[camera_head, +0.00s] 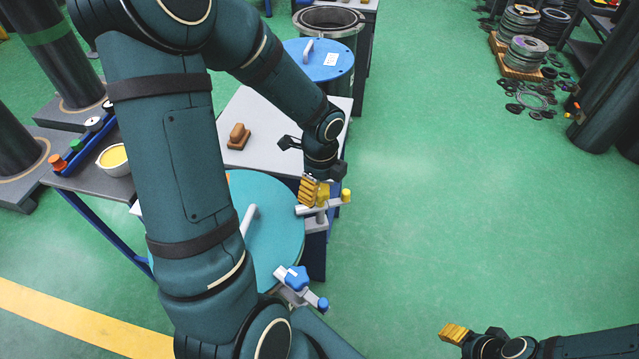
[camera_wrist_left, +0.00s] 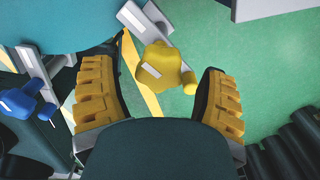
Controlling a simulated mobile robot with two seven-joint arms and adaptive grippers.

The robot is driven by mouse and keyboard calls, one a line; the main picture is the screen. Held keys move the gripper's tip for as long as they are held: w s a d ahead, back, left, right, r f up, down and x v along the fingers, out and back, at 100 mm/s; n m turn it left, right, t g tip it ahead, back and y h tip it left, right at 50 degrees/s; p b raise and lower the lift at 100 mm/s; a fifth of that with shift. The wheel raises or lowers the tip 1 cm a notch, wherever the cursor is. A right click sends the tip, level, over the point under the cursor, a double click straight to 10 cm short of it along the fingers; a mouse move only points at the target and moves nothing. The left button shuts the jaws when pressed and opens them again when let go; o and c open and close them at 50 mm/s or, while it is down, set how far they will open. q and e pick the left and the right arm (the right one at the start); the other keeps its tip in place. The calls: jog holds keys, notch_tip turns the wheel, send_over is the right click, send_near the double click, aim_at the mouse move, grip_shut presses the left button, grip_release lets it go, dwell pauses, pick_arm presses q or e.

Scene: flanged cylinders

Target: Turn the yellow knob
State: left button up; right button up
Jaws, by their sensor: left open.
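The yellow knob (camera_head: 323,196) sits on a grey clamp at the right edge of the round teal lid, partly hidden by my left gripper. In the left wrist view the lobed yellow knob (camera_wrist_left: 160,67) lies between the two ribbed yellow fingers, with visible space on both sides. My left gripper (camera_head: 311,190) is open around it, and neither finger appears to touch it. It also shows in the left wrist view (camera_wrist_left: 155,72). My right gripper (camera_head: 453,332) is at the bottom right, far from the knob; its finger spacing is unclear.
The teal lid (camera_head: 276,226) carries a second clamp with a blue knob (camera_head: 297,278), nearer the bottom. A brown block (camera_head: 238,137) rests on the white tabletop (camera_head: 262,115). A blue lid (camera_head: 318,60) stands behind.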

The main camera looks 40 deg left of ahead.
aim_at(322, 190)
pick_arm(q)
jog(key=shift+r+p, duration=2.1)
jog(key=shift+r, duration=0.3)
jog(key=shift+f, duration=0.1)
jog(key=shift+d+f, duration=0.15)
jog(key=shift+d, duration=0.1)
jog(key=s+d+f+n+h, duration=0.2)
jog(key=d+f+n, duration=0.6)
jog(key=d, duration=0.3)
jog(key=s+d+f+n+t+h, duration=0.1)
jog(key=s+d+f+n, duration=0.1)
jog(key=d+f+n, duration=0.6)
jog(key=shift+d+n+t+h, duration=0.3)
jog(key=shift+d+n+h, duration=0.1)
jog(key=shift+d+n, duration=1.15)
